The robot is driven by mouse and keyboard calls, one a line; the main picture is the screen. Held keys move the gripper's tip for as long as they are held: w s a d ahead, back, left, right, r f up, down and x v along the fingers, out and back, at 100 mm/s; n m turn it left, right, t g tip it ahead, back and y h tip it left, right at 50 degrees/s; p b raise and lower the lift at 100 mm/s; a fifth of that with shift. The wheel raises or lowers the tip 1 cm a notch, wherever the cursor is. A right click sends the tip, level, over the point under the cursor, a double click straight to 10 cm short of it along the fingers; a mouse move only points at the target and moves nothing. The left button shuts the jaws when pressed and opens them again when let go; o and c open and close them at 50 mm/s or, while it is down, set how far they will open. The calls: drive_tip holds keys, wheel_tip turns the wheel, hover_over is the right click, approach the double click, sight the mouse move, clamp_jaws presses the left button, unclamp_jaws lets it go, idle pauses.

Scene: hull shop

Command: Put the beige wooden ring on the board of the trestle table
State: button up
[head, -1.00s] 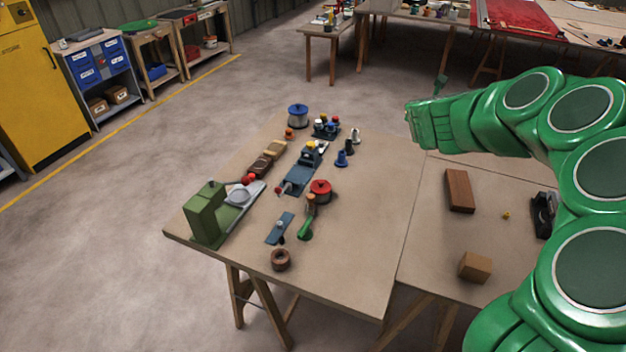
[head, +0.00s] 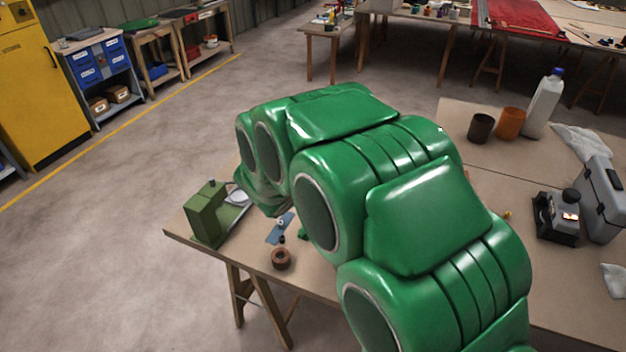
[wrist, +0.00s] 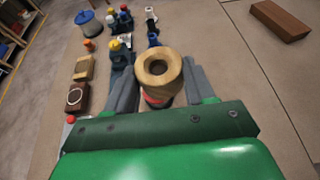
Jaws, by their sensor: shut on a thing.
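The beige wooden ring (wrist: 158,66) shows in the wrist view between the two grey fingers of my gripper (wrist: 160,80), which is shut on it. Its hole faces the wrist camera. The board of the trestle table (head: 316,278) lies below, and its bare surface also shows in the wrist view (wrist: 225,65). A red object (wrist: 158,102) shows partly behind the ring; I cannot tell the height between them. In the head view my arm hides the gripper, the ring and much of the board.
Several small tools and pegs crowd the left part in the wrist view. A brown block (wrist: 280,19) lies at right. Bare board lies right of the ring.

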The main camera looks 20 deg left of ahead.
drive_tip(key=s+a+f+m+h, duration=0.1)
drive_tip(key=s+a+f, duration=0.15)
drive_tip(key=s, duration=0.55)
drive_tip(key=s+a+f, duration=0.1)
drive_tip(key=s+f, duration=0.2)
drive_tip(key=s, duration=0.4)
drive_tip(key=s+d+m+h, duration=0.1)
drive_tip(key=s+d+h, duration=0.15)
drive_tip(key=s, duration=1.25)
hover_over(253, 258)
drive_tip(key=d, duration=0.1)
drive_tip(key=shift+m+y, duration=0.3)
drive_tip(key=shift+y, duration=0.05)
drive_tip(key=f, duration=0.8)
drive_tip(key=shift+s+f, duration=0.1)
drive_tip(key=shift+s, duration=0.3)
drive_tip(key=shift+w+a+f, duration=0.25)
drive_tip(key=shift+a+f, duration=0.05)
drive_tip(key=shift+f, duration=0.2)
drive_tip(key=shift+w+a+f, duration=0.2)
drive_tip(key=shift+a+f, duration=0.05)
drive_tip(key=shift+f, duration=1.65)
